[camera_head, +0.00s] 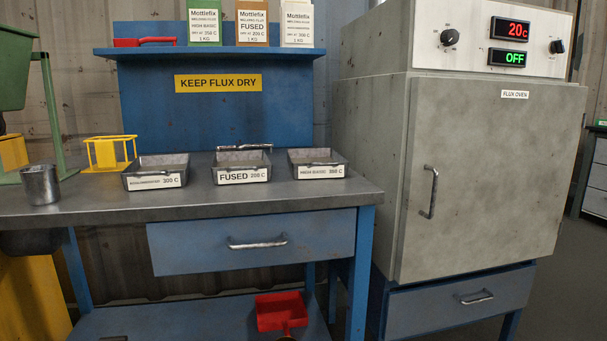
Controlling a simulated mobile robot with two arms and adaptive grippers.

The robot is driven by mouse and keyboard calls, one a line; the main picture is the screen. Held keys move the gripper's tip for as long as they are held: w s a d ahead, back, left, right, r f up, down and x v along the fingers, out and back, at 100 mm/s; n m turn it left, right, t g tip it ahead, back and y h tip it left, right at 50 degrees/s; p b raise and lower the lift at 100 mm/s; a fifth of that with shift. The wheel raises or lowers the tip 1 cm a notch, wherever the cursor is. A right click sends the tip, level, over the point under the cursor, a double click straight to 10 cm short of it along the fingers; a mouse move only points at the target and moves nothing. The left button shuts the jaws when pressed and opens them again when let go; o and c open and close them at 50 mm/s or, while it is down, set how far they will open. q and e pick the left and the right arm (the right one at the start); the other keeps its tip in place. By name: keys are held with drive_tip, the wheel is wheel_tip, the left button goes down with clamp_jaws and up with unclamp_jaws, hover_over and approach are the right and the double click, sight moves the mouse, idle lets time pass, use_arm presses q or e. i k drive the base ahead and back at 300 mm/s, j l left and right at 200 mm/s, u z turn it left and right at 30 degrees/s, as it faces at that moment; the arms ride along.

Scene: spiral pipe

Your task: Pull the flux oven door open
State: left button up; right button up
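The flux oven (372,130) stands on the right on a blue stand. Its large grey door (500,170) carries a "FLUX OVEN" label and looks shut. A vertical metal bar handle (430,193) sits near the door's left edge. The panel above the door has a red display (510,29) reading 20c and a green display (509,58) reading OFF, with a black knob on each side. Neither of my grippers is in the picture.
A workbench (90,207) left of the oven holds three labelled metal trays, a metal cup (40,185) and a yellow rack (109,153). A red scoop (281,312) lies on its lower shelf. A blue drawer (460,300) sits under the oven. Floor shows at right.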

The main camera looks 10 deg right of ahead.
sight(489, 164)
drive_tip(key=z, duration=1.45)
drive_tip(key=i+j+u, duration=0.15)
drive_tip(key=i+u, duration=0.6)
drive_tip(key=i, duration=0.05)
